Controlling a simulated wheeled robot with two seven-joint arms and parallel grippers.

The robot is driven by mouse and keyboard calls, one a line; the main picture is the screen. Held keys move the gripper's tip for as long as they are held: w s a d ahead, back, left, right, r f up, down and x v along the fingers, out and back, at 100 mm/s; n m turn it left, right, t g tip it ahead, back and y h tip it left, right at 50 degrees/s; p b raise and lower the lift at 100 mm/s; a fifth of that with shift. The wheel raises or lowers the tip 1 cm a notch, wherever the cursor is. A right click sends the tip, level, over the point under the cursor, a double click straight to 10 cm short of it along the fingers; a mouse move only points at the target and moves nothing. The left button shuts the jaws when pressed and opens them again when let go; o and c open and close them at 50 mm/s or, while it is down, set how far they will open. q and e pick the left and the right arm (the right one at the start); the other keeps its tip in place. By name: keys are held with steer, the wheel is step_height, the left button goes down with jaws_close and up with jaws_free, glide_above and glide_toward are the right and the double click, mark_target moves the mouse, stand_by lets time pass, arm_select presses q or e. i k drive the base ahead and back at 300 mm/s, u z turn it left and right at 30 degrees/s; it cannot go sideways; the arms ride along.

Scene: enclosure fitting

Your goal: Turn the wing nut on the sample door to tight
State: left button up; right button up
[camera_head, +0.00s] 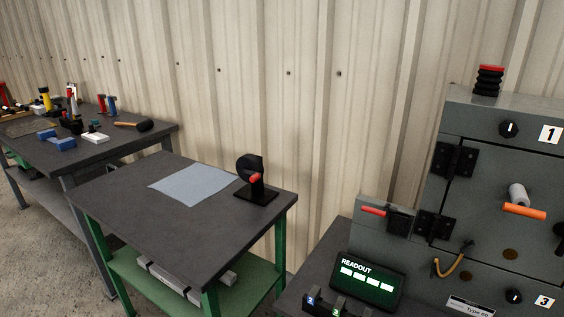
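A grey enclosure (470,130) stands at the right edge of the view, and its right part is cut off. A door panel (485,185) with black hinges (455,160) on its left side is on its front. On the panel is a light grey cylinder (517,193) with an orange bar (525,211) that lies nearly level across it. I cannot tell for sure whether this is the wing nut. A dark round part (559,232) is cut off at the right edge. Neither of my grippers is in view.
The enclosure also carries black knobs by labels 1 (509,129) and 3 (514,296), a red-handled lever (373,210) and a brown cable (455,265). A lit readout (367,281) stands before it. A mostly clear table (130,205) and a tool bench (150,137) are left.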

mark_target(468, 245)
steer(key=z, duration=1.3)
